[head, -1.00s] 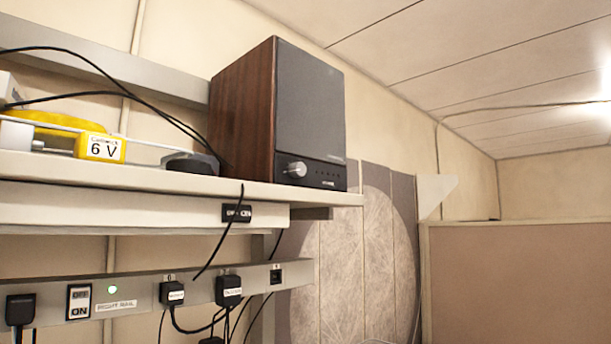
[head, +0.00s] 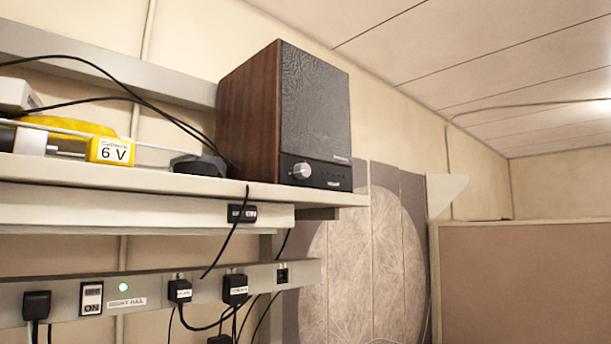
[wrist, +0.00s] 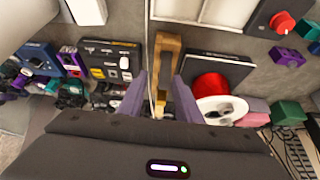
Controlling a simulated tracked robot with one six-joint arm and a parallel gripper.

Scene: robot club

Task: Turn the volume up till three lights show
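A wood-sided speaker (head: 285,115) with a dark front stands on the shelf in the head view. Its silver volume knob (head: 301,171) is at the lower left of the front. A row of small dots (head: 330,176) lies right of the knob; I see none clearly lit, but they are very small. My gripper (wrist: 159,80) shows only in the wrist view, with its two purple-grey fingers apart. It points over a cluttered surface, away from the speaker, which is not in that view. A brownish object and a thin pale cable show between and beyond the fingers.
The shelf (head: 180,184) also holds a yellow 6 V block (head: 110,151) and black cables left of the speaker. Below it runs a socket rail (head: 209,291) with plugs. A tan partition (head: 525,285) stands right. The wrist view shows a red spool (wrist: 210,87) and a red button (wrist: 282,22).

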